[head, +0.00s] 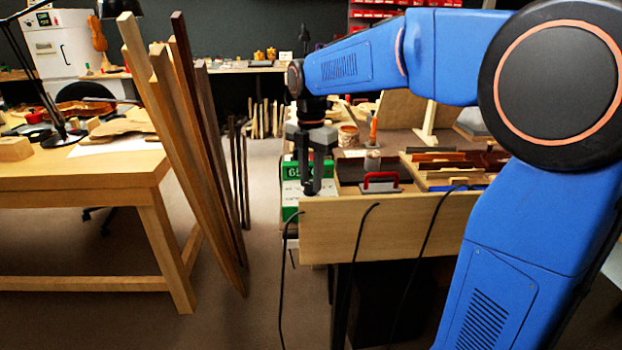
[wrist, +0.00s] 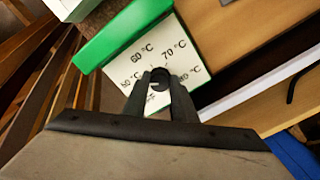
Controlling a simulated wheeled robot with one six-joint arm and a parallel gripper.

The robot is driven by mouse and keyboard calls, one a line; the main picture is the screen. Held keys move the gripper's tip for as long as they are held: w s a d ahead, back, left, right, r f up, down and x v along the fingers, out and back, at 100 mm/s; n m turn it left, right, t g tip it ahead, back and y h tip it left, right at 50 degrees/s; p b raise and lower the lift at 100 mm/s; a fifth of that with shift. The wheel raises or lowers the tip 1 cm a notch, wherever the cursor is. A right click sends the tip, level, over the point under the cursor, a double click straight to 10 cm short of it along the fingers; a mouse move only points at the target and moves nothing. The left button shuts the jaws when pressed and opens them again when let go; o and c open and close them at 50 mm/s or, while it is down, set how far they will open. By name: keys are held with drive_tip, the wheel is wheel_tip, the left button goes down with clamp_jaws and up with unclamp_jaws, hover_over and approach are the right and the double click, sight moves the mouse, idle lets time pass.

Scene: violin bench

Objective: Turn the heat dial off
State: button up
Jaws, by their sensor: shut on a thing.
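The heat dial (wrist: 159,78) is a small dark knob in the wrist view. It sits on a white panel (wrist: 178,44) with temperature marks around it, among them 60 °C and 70 °C. My gripper (wrist: 160,88) is shut on the dial, with one finger on each side of it. A small light mark shows on the knob, but I cannot tell which setting it points to. In the head view my gripper (head: 312,188) points down at the green and white unit (head: 291,188) at the bench's left end.
Tall wood boards (head: 190,150) lean to the left, with open floor between.

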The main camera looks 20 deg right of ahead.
sight(311, 183)
drive_tip(key=shift+n, duration=0.3)
idle(0.4)
drive_tip(key=o, duration=1)
drive_tip(key=shift+o, duration=0.2)
drive_tip(key=shift+r, duration=0.1)
wheel_tip(311, 183, up, 17)
drive_tip(key=shift+r, duration=0.1)
